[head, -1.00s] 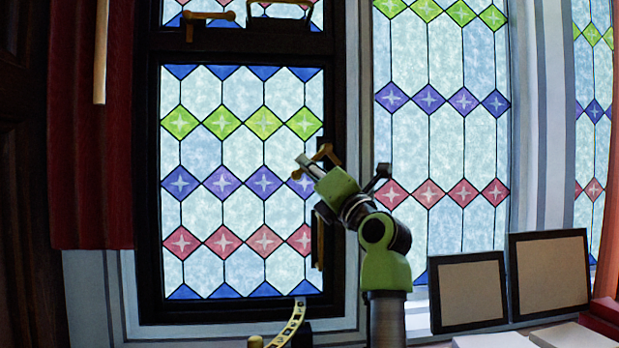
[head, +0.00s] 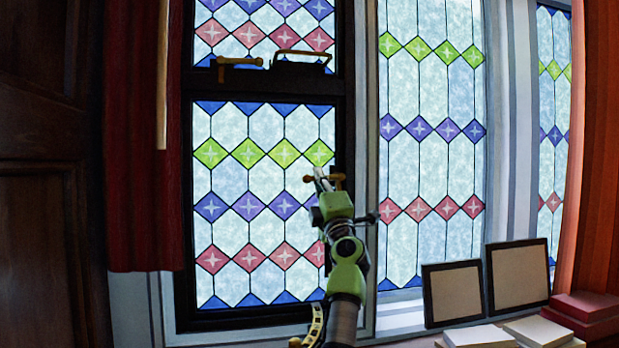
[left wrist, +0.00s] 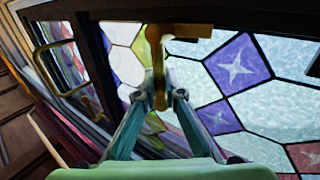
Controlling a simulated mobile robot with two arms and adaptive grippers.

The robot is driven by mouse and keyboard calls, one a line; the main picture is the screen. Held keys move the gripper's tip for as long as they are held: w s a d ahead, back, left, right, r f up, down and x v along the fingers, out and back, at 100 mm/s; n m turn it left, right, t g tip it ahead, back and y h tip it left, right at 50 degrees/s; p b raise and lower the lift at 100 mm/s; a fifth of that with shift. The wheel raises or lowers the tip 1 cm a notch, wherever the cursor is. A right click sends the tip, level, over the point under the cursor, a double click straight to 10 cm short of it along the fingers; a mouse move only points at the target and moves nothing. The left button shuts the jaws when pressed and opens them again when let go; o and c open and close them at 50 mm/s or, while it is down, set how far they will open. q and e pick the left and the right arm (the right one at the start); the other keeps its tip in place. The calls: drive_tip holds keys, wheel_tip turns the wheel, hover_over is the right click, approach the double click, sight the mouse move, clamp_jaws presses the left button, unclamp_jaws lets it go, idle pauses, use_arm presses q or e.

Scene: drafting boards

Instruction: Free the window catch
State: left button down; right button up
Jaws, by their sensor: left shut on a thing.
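The brass window catch (head: 337,180) sits on the right edge of the dark-framed lower casement (head: 186,230). My left gripper (head: 321,180) reaches up to it from below. In the left wrist view the catch (left wrist: 156,50) shows as a crossbar with a short lever hanging down. My left fingers (left wrist: 160,97) are shut on that lever, one on each side. The head view partly hides the catch behind my gripper.
Another brass catch (head: 238,63) and a brass handle (head: 300,56) are on the upper sash. A red curtain (head: 143,190) hangs left.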

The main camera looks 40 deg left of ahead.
use_arm(q)
drive_tip(key=shift+r+m, duration=0.3)
drive_tip(key=c, duration=2.1)
unclamp_jaws()
drive_tip(key=shift+c, duration=0.2)
drive_tip(key=shift+f, duration=0.1)
drive_tip(key=v, duration=1.2)
drive_tip(key=shift+s+a, duration=0.1)
